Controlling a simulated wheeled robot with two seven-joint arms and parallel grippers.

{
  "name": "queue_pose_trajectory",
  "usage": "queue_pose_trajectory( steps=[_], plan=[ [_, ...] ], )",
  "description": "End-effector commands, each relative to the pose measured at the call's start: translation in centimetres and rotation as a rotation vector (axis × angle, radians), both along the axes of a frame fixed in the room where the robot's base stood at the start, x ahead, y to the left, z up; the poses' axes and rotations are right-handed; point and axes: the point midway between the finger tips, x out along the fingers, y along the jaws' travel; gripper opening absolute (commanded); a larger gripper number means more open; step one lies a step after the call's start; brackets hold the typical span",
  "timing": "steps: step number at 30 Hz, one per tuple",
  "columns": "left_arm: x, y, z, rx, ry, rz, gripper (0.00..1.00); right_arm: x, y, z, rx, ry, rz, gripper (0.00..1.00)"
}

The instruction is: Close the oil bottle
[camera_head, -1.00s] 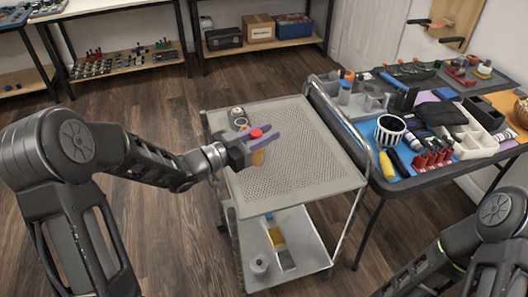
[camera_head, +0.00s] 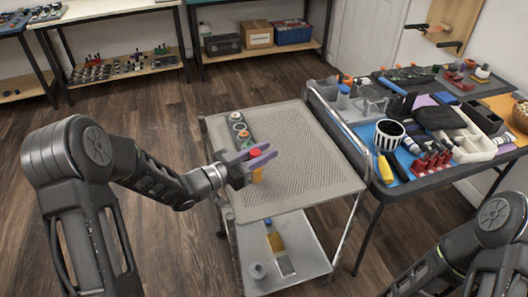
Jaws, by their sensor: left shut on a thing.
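A small yellow-orange bottle (camera_head: 258,175) with a red top (camera_head: 254,153) is at my left gripper (camera_head: 256,158), over the left part of the grey perforated cart top (camera_head: 310,165). I take it to be the oil bottle. The purple-grey fingers of the left gripper are shut around it near the red top, and the yellow body shows below them. I cannot tell whether the red cap sits fully on the bottle, or whether the bottle touches the cart. My right arm shows at the lower right, but its gripper is out of view.
A dark strip with several round parts (camera_head: 238,122) lies at the cart's back left. The rest of the cart top is clear. Its lower shelf (camera_head: 302,246) holds a few small items. A crowded table (camera_head: 385,195) stands to the right, with a striped cup (camera_head: 389,134).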

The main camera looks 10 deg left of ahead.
Motion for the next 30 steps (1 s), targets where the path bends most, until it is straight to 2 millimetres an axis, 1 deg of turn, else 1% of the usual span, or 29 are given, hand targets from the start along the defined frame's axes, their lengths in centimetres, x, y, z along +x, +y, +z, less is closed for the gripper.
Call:
queue_pose_trajectory(
  steps=[5,6,14,21,26,30],
  plan=[
    [0.0,0.0,-0.5,0.0,0.0,0.0,0.0,0.0,0.0,-0.5,0.0,0.0,0.0,0.72],
    [0.0,0.0,-0.5,0.0,0.0,0.0,0.25,0.0,0.0,-0.5,0.0,0.0,0.0,0.72],
    [0.0,0.0,-0.4,-0.001,0.001,0.0,0.46,0.0,0.0,-0.4,0.0,0.0,0.0,0.72],
    [0.0,0.0,-0.3,0.0,0.0,0.0,0.46,0.0,0.0,-0.4,0.0,0.0,0.0,0.72],
    [-0.1,0.1,0.2,0.0,0.001,0.0,0.46,0.0,0.0,0.2,0.0,0.0,0.0,0.72],
    [-1.3,1.3,-0.1,0.001,0.002,0.003,0.46,0.0,0.0,-0.1,0.0,0.0,0.0,0.72]
  ],
)
